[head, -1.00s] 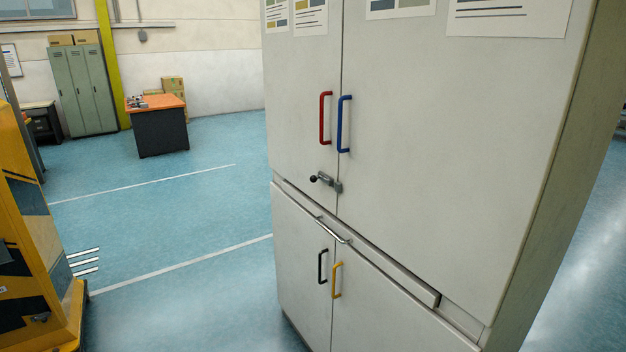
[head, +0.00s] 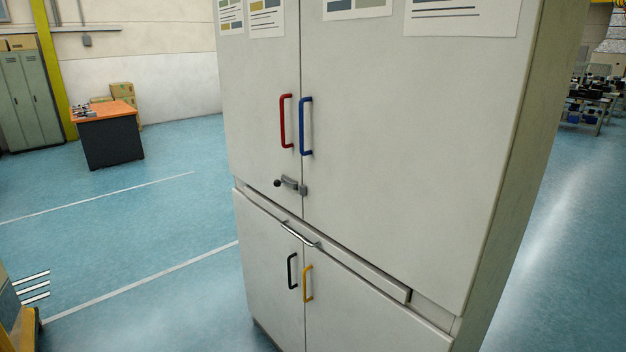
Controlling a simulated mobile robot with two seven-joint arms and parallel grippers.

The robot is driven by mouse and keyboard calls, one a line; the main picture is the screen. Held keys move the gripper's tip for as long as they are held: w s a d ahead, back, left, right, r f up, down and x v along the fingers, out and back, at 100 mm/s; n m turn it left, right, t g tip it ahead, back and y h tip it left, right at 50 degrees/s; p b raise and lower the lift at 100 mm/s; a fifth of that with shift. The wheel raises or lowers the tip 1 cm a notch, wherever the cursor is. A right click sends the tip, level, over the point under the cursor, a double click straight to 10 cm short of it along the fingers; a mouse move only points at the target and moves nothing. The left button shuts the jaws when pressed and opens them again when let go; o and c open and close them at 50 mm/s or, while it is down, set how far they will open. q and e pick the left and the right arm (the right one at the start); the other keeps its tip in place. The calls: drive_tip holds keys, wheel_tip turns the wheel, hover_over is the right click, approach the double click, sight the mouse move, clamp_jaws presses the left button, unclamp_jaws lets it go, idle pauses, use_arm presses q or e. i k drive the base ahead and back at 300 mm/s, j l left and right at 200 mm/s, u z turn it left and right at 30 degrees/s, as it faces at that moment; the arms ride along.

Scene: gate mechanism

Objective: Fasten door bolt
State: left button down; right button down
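The door bolt (head: 288,184) is a small grey metal latch with a black ball knob (head: 277,183) at its left end. It sits at the seam between the two upper cabinet doors, below their handles. The knob end is over the left door and a grey catch (head: 302,190) is by the seam; I cannot tell whether the bolt engages it. The left upper door (head: 262,120) has a red handle (head: 286,121), and the right upper door (head: 400,150) has a blue handle (head: 306,126). Both doors look shut. Neither gripper is in view.
Below are a drawer with a silver handle (head: 298,234) and lower doors with black (head: 291,271) and yellow (head: 308,284) handles. A yellow machine (head: 22,330) stands at lower left. Open blue floor (head: 150,240) lies left of the cabinet. A desk (head: 110,138) is farther back.

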sight(276, 183)
drive_tip(key=i+j+z, duration=0.45)
drive_tip(key=j+z, duration=0.25)
drive_tip(key=j, duration=0.2)
drive_tip(key=i+j+z, duration=0.1)
drive_tip(key=j, duration=0.25)
drive_tip(key=i+j+z, duration=0.1)
drive_tip(key=j, duration=0.25)
drive_tip(key=i+j, duration=0.2)
drive_tip(key=j, duration=0.2)
drive_tip(key=i+j, duration=0.1)
drive_tip(key=j, duration=0.3)
drive_tip(key=i+j, duration=0.15)
drive_tip(key=j, duration=0.25)
drive_tip(key=i+j, duration=0.1)
drive_tip(key=j, duration=0.3)
drive_tip(key=i+j+z, duration=0.1)
drive_tip(key=j, duration=0.3)
drive_tip(key=i+j, duration=0.15)
drive_tip(key=j, duration=0.25)
drive_tip(key=i+j, duration=0.1)
drive_tip(key=j, duration=0.3)
